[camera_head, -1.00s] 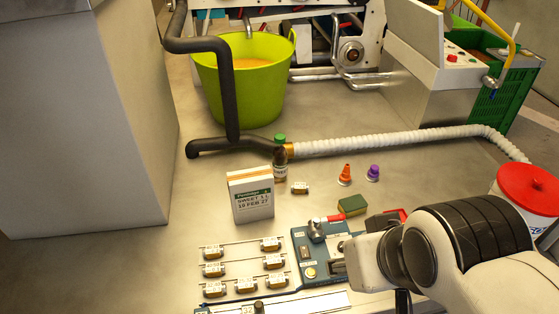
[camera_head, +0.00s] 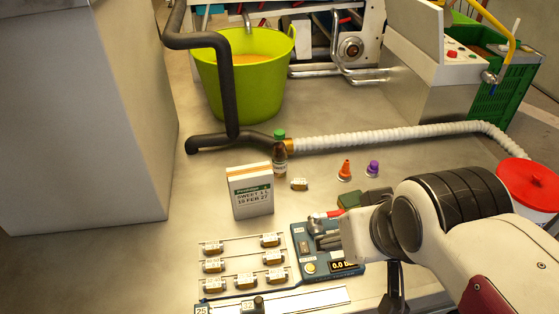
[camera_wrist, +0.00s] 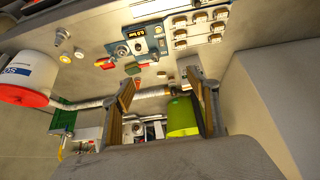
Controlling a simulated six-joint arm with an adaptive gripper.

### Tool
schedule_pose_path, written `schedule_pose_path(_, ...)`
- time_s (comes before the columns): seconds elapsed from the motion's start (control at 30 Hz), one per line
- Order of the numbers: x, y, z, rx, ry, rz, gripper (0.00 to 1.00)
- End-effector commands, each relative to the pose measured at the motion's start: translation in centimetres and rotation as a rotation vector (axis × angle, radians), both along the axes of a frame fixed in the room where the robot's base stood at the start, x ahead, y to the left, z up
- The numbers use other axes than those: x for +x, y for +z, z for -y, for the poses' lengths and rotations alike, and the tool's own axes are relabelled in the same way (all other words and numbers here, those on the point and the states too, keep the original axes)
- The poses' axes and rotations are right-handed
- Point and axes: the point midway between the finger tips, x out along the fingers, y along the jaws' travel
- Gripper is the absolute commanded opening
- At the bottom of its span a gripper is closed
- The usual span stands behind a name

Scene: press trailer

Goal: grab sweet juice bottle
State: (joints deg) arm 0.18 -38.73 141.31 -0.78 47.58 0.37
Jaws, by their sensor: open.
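The sweet juice bottle (camera_head: 280,158), small and brown with a green cap and a pale label, stands upright behind the white box marked SWEET (camera_head: 252,196) in the head view. I cannot clearly make out the bottle in the wrist view.
Orange (camera_head: 345,171) and purple (camera_head: 372,169) cones stand to the right. A white ribbed hose (camera_head: 400,138) runs behind, before a green tub (camera_head: 250,95). Several small labelled pieces sit on racks (camera_head: 235,285) in front.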

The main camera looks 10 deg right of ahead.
Motion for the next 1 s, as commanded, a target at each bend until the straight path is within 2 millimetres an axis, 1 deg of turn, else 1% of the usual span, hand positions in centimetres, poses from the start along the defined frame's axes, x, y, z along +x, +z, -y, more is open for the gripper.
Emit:
schedule_pose_path(0.03, 1.0, 0.1, 0.1, -0.003, -0.002, 0.005, 0.59)
schedule_pose_path(0.17, 3.8, 0.6, 0.5, -0.014, -0.004, 0.031, 0.59)
schedule_pose_path(0.3, 7.0, 1.0, 0.8, -0.024, -0.006, 0.063, 0.59)
schedule_pose_path(0.53, 12.2, 1.1, 1.3, -0.039, -0.007, 0.112, 0.59)
schedule_pose_path(0.77, 17.4, 0.8, 1.7, -0.051, -0.002, 0.161, 0.59)
schedule_pose_path(1.0, 22.7, -0.1, 2.0, -0.061, 0.007, 0.212, 0.59)
